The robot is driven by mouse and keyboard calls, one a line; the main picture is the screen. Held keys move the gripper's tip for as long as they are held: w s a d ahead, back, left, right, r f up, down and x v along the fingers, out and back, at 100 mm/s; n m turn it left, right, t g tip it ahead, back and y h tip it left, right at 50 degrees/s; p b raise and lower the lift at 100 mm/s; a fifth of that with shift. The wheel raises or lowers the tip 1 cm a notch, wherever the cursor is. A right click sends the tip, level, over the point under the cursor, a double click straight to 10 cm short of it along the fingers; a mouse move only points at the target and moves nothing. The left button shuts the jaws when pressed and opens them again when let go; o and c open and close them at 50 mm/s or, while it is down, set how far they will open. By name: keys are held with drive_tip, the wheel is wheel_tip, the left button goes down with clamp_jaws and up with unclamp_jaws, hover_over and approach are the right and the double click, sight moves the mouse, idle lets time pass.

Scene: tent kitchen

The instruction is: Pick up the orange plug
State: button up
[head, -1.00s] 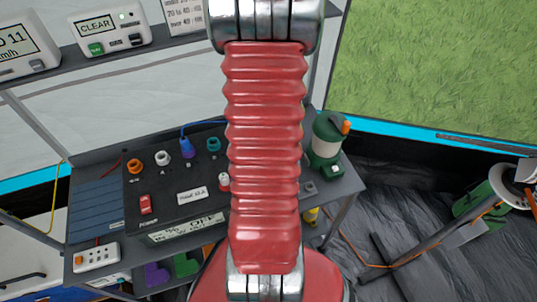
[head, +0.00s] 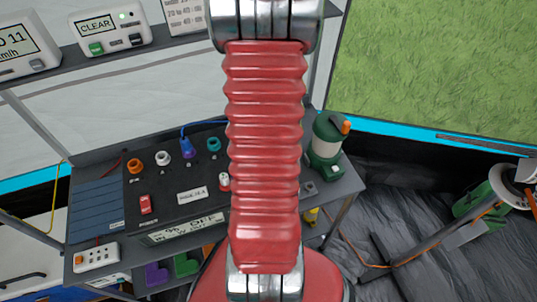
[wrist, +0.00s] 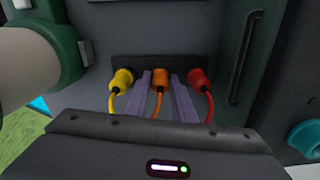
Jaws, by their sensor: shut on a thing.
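The orange plug (wrist: 160,77) sits in a dark strip in the middle of the wrist view, with its orange cord hanging down in front. My gripper (wrist: 161,88) has its two grey-purple fingers on either side of it, shut on it. The plug still looks seated against the strip. Its lower end and the exact finger contact are partly hidden. In the head view my arm covers the middle of the picture, and neither my gripper nor the plug in it can be seen.
A yellow plug (wrist: 122,80) stands close left of my fingers and a red plug (wrist: 201,80) close right, both with cords. A dark handle (wrist: 246,55) is further right. In the head view, a black panel (head: 165,210) with coloured sockets and a green lantern (head: 328,140) stand on the shelf.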

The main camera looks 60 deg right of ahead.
clamp_jaws()
wheel_tip(320, 180, up, 10)
drive_tip(key=shift+r, duration=0.1)
idle(0.6)
idle(0.4)
